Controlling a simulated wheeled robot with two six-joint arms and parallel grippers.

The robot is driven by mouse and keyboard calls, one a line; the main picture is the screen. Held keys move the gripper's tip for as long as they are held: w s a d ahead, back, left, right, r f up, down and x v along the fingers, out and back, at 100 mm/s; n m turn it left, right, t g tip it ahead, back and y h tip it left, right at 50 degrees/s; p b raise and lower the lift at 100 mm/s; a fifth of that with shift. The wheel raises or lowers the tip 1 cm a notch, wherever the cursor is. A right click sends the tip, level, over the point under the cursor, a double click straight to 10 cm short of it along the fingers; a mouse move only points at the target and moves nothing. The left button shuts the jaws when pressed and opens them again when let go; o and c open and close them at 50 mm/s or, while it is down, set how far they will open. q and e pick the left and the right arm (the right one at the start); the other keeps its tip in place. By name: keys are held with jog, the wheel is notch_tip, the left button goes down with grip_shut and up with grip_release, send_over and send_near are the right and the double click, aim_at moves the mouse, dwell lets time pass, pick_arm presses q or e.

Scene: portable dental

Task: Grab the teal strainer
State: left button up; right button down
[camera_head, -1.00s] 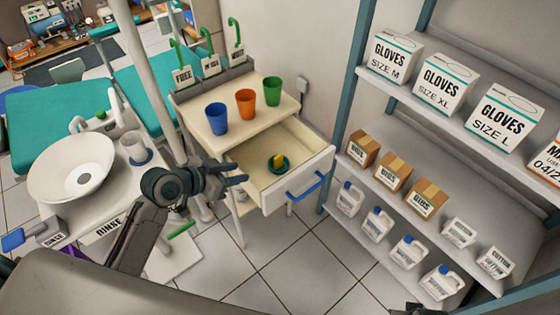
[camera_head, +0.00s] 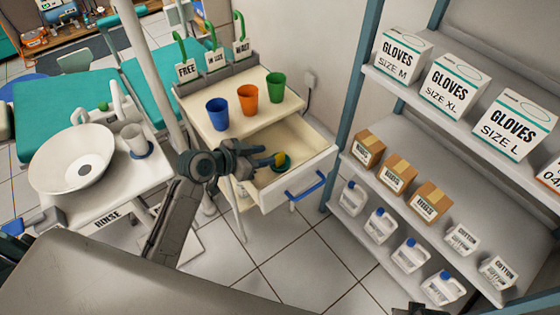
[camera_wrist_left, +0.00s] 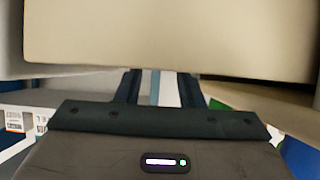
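A small round teal-green dish (camera_head: 286,168), which looks like the strainer, lies in the open drawer (camera_head: 318,162). A yellow piece (camera_head: 280,158) stands in or on it. My left gripper (camera_head: 264,158) is over the left part of the drawer, just left of the dish, and partly hides it. Its fingers show apart in the left wrist view (camera_wrist_left: 160,84), with nothing between them. A pale beige panel (camera_wrist_left: 170,35) fills the top of that view; the dish is not seen there. A dark bit at the bottom edge of the head view may be my right gripper (camera_head: 410,309).
Blue (camera_head: 217,114), orange (camera_head: 247,100) and green (camera_head: 276,86) cups stand on the cabinet top above the drawer. A blue handle (camera_head: 305,187) is on the drawer front. A shelf unit with glove boxes (camera_head: 453,82) stands right. A white basin (camera_head: 72,158) is left.

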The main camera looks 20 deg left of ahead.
aim_at(278, 154)
pick_arm(q)
jog(key=x, duration=0.5)
jog(key=shift+s+a+f, duration=0.1)
jog(key=shift+f, duration=0.15)
grip_shut()
